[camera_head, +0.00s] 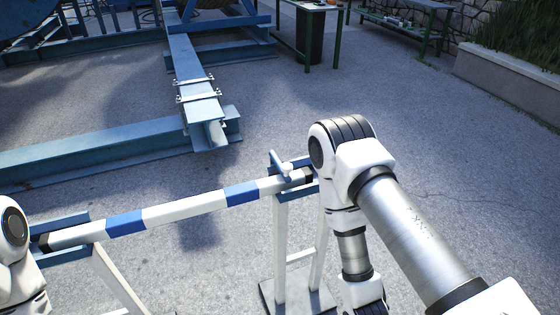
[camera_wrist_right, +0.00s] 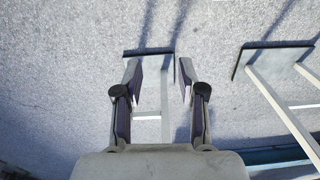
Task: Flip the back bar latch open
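A blue-and-white striped bar (camera_head: 185,210) lies across two white stands with blue tops. At its right end a small blue-grey upright piece (camera_head: 278,164) stands beside the bar; it looks like a latch, but whether it is open or shut is unclear. My right arm is to the right of that end, and its gripper is not seen in the head view. In the right wrist view my right gripper (camera_wrist_right: 160,77) is open and empty, with white stand legs beyond its fingers. Only part of my left arm shows at the left edge; its gripper is out of view.
The right stand's dark base plate (camera_head: 298,297) is on the grey ground. A blue steel frame (camera_head: 95,150) with a long beam (camera_head: 190,70) lies behind the bar. Green-legged tables (camera_head: 310,6) and a low wall (camera_head: 510,85) stand farther back. Open ground lies at centre right.

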